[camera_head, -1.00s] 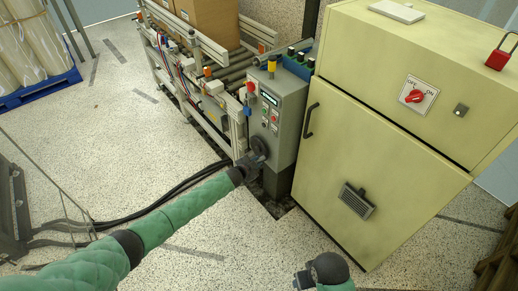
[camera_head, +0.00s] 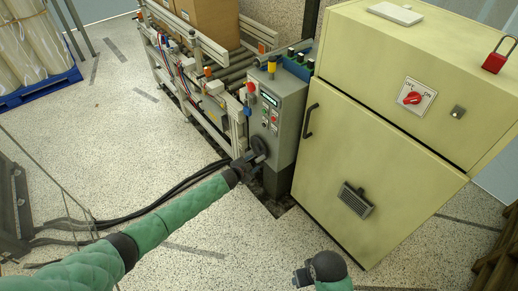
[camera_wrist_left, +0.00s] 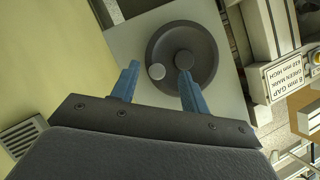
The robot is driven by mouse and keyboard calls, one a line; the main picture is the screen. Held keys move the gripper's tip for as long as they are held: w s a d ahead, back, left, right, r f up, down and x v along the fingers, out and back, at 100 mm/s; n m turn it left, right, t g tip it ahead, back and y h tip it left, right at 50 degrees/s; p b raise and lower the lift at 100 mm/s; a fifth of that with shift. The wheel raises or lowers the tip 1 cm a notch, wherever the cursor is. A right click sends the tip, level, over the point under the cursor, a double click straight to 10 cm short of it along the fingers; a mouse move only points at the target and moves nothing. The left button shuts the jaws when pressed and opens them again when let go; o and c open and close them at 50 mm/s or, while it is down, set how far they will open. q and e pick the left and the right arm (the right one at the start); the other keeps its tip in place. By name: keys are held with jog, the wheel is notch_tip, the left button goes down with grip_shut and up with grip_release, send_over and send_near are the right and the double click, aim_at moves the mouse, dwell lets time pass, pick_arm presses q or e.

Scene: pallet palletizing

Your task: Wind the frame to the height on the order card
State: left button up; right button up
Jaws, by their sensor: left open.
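The dark round handwheel (camera_head: 259,145) is on the front of the grey control box (camera_head: 285,107). My left gripper (camera_head: 250,160) is at the wheel. Its blue fingers (camera_wrist_left: 158,72) are open, one each side of the knob in that picture; whether they touch it I cannot tell. A label plate (camera_wrist_left: 288,82) shows upside down, with lines about a gap, a green mark and a height. My right arm's dark end (camera_head: 325,268) is at the bottom; its fingers cannot be made out.
A yellow-green cabinet (camera_head: 385,150) with a red switch (camera_head: 412,98) and a red padlock (camera_head: 498,55) stands right of the box. The conveyor frame (camera_head: 190,75) carries cardboard boxes (camera_head: 208,18). Black cables (camera_head: 165,195) cross the floor. The floor at left is mostly clear.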

pick_arm(q)
jog(key=shift+s+a+p, duration=0.3)
jog(key=shift+s+a, duration=0.25)
jog(key=shift+a, duration=0.15)
jog(key=shift+s+a+p, duration=0.3)
jog(key=shift+s+a, duration=0.2)
jog(key=shift+a, duration=0.2)
